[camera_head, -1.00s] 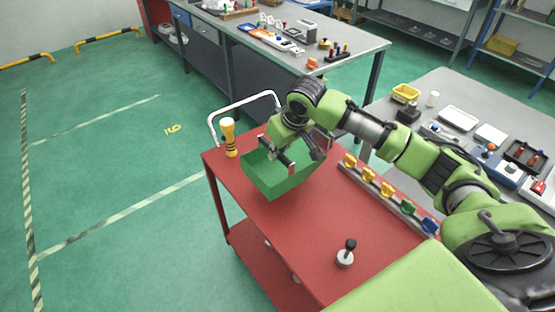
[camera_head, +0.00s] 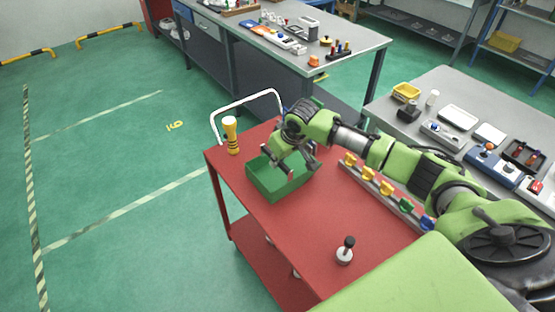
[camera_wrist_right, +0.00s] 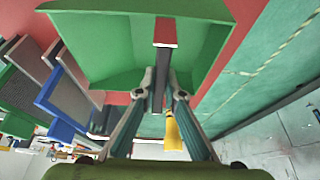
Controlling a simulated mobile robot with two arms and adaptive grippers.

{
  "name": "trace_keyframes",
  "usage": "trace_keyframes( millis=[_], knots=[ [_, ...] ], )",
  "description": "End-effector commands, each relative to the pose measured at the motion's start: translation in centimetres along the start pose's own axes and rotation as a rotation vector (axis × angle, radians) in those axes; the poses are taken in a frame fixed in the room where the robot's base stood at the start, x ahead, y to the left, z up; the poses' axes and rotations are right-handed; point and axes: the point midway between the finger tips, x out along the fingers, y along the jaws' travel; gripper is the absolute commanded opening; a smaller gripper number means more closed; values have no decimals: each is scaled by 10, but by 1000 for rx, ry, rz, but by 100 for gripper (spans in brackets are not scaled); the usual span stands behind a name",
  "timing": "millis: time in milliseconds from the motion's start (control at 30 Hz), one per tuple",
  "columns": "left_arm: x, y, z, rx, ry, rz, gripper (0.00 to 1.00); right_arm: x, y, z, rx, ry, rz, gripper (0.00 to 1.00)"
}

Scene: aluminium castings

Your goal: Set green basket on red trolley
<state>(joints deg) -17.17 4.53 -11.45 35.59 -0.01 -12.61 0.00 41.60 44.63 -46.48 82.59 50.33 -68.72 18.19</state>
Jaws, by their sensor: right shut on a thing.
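The green basket (camera_head: 278,188) is upright and looks level at the far part of the red trolley (camera_head: 300,245). Its underside appears to touch the trolley top, but I cannot be certain of contact. My right gripper (camera_head: 296,166) reaches over the basket from the right, pointing down. In the right wrist view my right gripper (camera_wrist_right: 160,88) is shut on a dark bar with a red end, which appears to be part of the basket; the green basket (camera_wrist_right: 110,45) fills the upper middle. My left gripper is not in view.
A row of coloured clips (camera_head: 387,188) lines the right edge. A black-knobbed metal piece (camera_head: 346,252) stands nearer. The trolley's middle is clear.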

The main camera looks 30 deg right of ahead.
Motion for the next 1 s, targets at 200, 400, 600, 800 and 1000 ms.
trace_keyframes(
  millis=[200,400,600,800,1000],
  knots=[
    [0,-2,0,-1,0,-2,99,1,0,1,0,-1,0,26],
    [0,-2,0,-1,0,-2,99,1,0,0,0,-1,0,26],
    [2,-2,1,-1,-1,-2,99,-15,0,-1,0,2,-1,26],
    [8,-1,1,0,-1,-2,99,-56,1,-1,-1,3,0,26],
    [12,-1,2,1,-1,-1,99,-96,1,-1,-1,3,1,26]
  ],
)
